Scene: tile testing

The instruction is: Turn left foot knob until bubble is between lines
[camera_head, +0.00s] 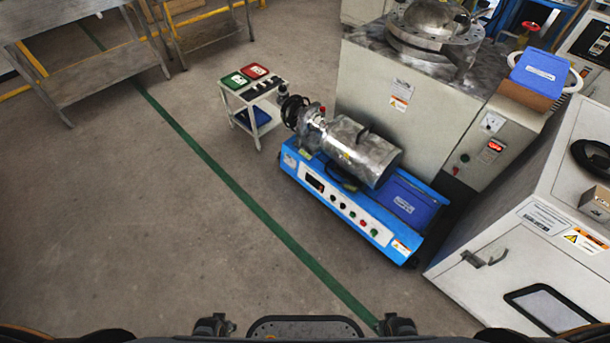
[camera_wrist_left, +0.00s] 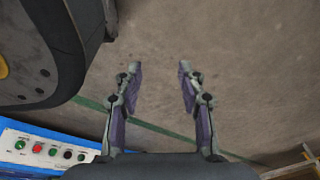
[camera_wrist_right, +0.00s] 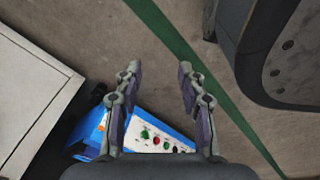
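A blue machine (camera_head: 335,208) with a white button panel and a metal cylinder (camera_head: 361,152) on top stands on the floor, right of centre in the head view. A dark foot or caster (camera_head: 412,262) shows under its near right corner. I cannot make out a left foot knob, a bubble or level lines. In the left wrist view my left gripper (camera_wrist_left: 160,78) is open and empty over bare floor, with the machine's panel (camera_wrist_left: 36,150) at lower left. In the right wrist view my right gripper (camera_wrist_right: 159,78) is open and empty, with the panel (camera_wrist_right: 155,135) beyond and below its fingers.
A small white cart (camera_head: 252,98) stands beyond the machine. A large grey cabinet (camera_head: 395,123) stands behind it, and a white cabinet (camera_head: 510,262) is close on the right. Steel tables (camera_head: 85,70) are at upper left. Floor with a green line (camera_head: 235,182) is clear in front.

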